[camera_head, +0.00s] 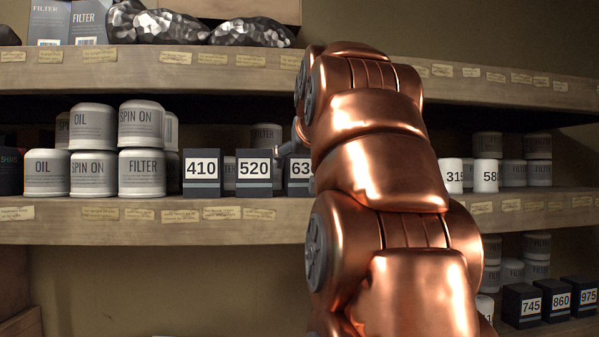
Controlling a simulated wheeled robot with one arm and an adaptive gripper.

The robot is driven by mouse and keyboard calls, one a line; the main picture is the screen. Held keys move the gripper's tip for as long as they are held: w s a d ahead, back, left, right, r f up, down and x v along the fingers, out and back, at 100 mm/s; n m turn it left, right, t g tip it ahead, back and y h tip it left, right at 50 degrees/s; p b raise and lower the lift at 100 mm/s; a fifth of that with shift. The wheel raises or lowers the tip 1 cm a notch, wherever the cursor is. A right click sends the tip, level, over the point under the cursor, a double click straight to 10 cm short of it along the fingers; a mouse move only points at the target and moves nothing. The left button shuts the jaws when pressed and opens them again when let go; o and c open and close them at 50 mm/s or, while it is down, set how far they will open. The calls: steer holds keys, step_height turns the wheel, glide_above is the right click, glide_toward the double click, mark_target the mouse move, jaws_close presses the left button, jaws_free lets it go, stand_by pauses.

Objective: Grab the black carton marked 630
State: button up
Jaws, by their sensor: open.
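The black carton with a white label (300,171) stands on the middle shelf, and only "63" of its number shows. My copper-coloured arm hides its right part. A small grey piece of my gripper (291,147) shows just above and in front of the carton's top, left of the arm. The rest of the gripper is hidden behind the arm. The gripper is open, and I cannot tell whether it touches the carton.
Black cartons 520 (254,171) and 410 (202,171) stand close to the left. White filter cans (141,172) are stacked further left. White canisters (486,175) stand right of my arm. The upper shelf (200,67) runs above.

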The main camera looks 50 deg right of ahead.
mark_target(306, 161)
steer(key=shift+w+d+f, duration=0.2)
steer(key=shift+w+d, duration=0.2)
steer(key=shift+d, duration=0.1)
steer(key=p+x, duration=0.1)
steer(key=x, duration=0.1)
steer(key=r+p+x, duration=0.1)
steer(key=x, duration=0.1)
steer(key=shift+w+d+f+p, duration=0.1)
steer(key=shift+w+d+p, duration=0.1)
steer(key=shift+d+p, duration=0.2)
steer(key=shift+w+d+f, duration=0.15)
steer(key=shift+w+f, duration=0.1)
steer(key=shift+w, duration=0.05)
steer(key=shift+c, duration=0.2)
steer(key=c, duration=1.1)
steer(key=shift+r, duration=0.15)
steer(key=shift+r+b, duration=0.5)
steer(key=shift+r, duration=1.1)
